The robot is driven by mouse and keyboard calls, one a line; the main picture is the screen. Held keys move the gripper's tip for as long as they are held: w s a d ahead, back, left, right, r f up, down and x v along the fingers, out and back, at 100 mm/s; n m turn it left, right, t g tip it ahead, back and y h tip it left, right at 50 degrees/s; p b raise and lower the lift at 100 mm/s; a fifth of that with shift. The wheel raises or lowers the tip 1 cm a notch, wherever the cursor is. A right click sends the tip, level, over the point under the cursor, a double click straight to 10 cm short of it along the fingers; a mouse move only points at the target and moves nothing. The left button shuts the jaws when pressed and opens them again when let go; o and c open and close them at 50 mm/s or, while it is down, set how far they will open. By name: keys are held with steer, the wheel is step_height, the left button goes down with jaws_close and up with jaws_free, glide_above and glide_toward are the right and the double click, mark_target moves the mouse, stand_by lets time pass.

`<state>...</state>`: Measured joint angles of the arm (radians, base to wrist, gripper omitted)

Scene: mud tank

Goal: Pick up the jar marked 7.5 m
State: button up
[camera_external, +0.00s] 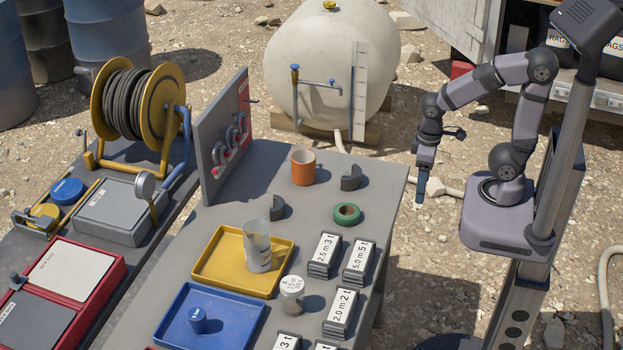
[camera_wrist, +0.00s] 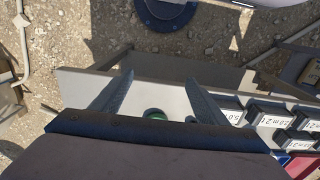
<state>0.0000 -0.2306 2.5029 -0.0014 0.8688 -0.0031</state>
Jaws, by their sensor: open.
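A small jar (camera_external: 291,295) with a pale, marked lid stands on the grey table in the external view, just right of the gap between the yellow and blue trays. Its marking is too small to read surely. I cannot make out the jar in the wrist view. My gripper (camera_external: 420,190) hangs off the right edge of the table, well above the ground and far to the upper right of the jar. In the wrist view my gripper (camera_wrist: 158,82) has its two fingers spread, with nothing held between them.
Labelled blocks (camera_external: 325,255) stand right of the jar. A clear cup (camera_external: 257,246) stands in the yellow tray (camera_external: 212,264); the blue tray (camera_external: 180,336) holds a blue weight. A green ring (camera_external: 347,214) and an orange cup (camera_external: 303,167) lie farther back. An upright panel (camera_external: 212,150) stands behind.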

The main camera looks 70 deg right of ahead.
steer(key=w+a+f+n+t+y+b, duration=0.25)
steer(key=w+a+t, duration=0.25)
steer(key=w+a, duration=0.85)
steer(key=t+y+b, duration=0.3)
steer(key=t+b, duration=0.2)
steer(key=t, duration=0.3)
glide_toward(301, 284)
steer(key=w+d+r, duration=0.2)
steer(key=w+r, duration=0.1)
steer(key=w, duration=0.2)
steer(key=s+a+r+t+b, duration=0.1)
steer(key=s+a+r+t, duration=0.1)
steer(key=s+a+t, duration=0.15)
steer(key=shift+n+t, duration=0.35)
steer(key=shift+n, duration=0.1)
steer(key=f, duration=0.8)
steer(key=shift+w+d+f, duration=0.2)
steer(key=shift+f, duration=0.1)
steer(key=shift+p+x, duration=0.75)
steer(key=shift+x, duration=0.95)
steer(key=shift+p+x, duration=0.6)
steer(key=shift+x, duration=1.35)
steer(key=shift+a, duration=0.2)
